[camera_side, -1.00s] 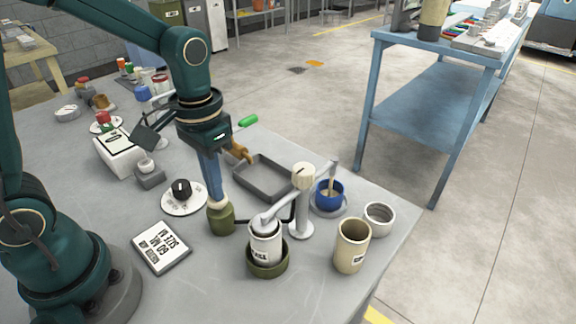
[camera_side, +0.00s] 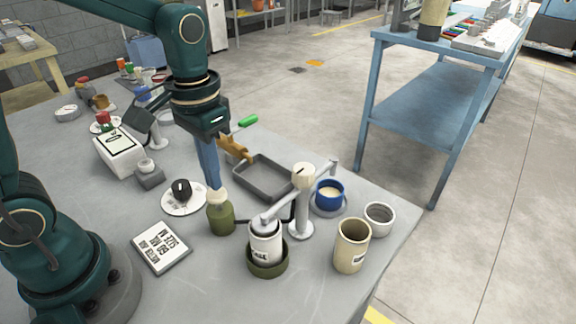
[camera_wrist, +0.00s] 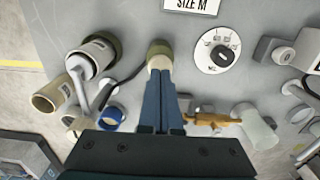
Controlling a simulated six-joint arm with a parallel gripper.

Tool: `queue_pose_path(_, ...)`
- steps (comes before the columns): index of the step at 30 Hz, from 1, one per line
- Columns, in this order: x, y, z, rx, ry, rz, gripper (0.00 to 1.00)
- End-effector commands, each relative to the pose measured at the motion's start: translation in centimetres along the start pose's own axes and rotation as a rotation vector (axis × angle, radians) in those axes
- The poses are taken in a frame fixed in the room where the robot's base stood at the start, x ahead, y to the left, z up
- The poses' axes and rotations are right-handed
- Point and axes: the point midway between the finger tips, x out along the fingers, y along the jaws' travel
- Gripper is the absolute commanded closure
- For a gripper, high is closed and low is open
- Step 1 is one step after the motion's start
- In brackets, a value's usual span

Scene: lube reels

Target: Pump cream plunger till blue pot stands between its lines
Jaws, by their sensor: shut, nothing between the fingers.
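The cream plunger (camera_side: 216,197) stands on an olive-green pump body (camera_side: 221,219), and in the wrist view the plunger (camera_wrist: 160,63) lies at the fingertips. My gripper (camera_side: 214,186) is shut and empty, pointing down at the plunger top; whether it touches cannot be told. The blue pot (camera_side: 329,192) stands at the right on a round grey plate, below the spout arm, with pale cream inside. The blue pot also shows in the wrist view (camera_wrist: 110,117). Its lines are too small to read.
A post with a cream dial head (camera_side: 303,177) stands between pump and pot. A white can (camera_side: 265,240) in an olive holder, a beige cup (camera_side: 351,248) and a grey-white cup (camera_side: 379,217) stand near. A grey tray (camera_side: 265,178) lies behind. A SIZE M card (camera_wrist: 193,3) lies flat.

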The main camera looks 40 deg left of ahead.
Motion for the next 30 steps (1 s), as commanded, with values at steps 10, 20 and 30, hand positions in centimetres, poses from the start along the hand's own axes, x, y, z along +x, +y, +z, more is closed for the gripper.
queue_pose_path(10, -2.7, 0.0, -0.1, 0.0, 0.003, 0.0, 1.0)
queue_pose_path(20, -4.1, 0.0, 0.0, 0.0, 0.0, 0.0, 1.0)
queue_pose_path(30, -4.0, 0.0, 0.0, 0.0, 0.0, 0.0, 1.0)
